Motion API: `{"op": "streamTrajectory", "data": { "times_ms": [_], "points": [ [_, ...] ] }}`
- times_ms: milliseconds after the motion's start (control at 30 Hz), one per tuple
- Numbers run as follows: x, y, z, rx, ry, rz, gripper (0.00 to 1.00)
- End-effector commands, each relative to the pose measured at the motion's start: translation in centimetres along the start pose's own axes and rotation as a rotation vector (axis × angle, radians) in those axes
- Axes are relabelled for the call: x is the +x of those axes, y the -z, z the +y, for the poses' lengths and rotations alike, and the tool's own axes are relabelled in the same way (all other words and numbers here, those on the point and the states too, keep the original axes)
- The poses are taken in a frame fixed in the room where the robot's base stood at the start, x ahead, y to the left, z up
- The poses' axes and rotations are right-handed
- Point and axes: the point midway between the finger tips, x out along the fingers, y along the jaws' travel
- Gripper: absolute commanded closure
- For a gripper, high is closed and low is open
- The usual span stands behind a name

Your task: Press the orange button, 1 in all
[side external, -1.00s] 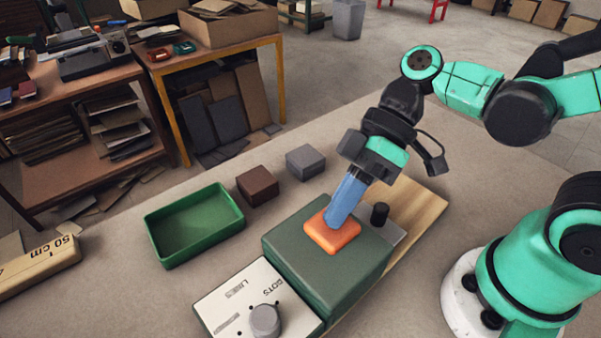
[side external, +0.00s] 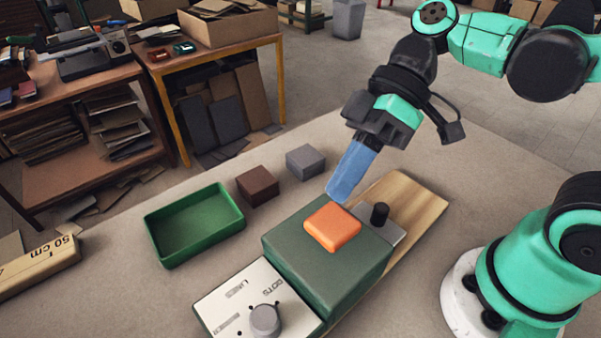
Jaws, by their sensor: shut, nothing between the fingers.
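The orange button (side external: 332,227) sits on top of a dark green box (side external: 300,255), part of a device with a pale panel and a grey knob. Its whole top shows. My gripper (side external: 338,197) has blue fingers that are shut with nothing between them. In the picture the fingertips are just above the button's far edge, and they look apart from it. The exact height of the gap is hard to tell.
A wooden board (side external: 415,200) lies under the device, with a black peg (side external: 379,214) beside the green box. A green tray (side external: 194,225), a brown block (side external: 257,186) and a grey block (side external: 305,162) stand behind and left.

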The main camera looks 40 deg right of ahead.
Motion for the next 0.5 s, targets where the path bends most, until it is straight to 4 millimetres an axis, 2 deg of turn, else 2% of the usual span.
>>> {"op": "streamTrajectory", "data": {
  "times_ms": [200, 500],
  "points": [
    [-1.3, 1.0, -1.0, 0.000, 0.000, 0.000, 1.00],
    [-1.6, 1.2, -1.2, 0.000, 0.000, 0.000, 1.00]
  ]
}}
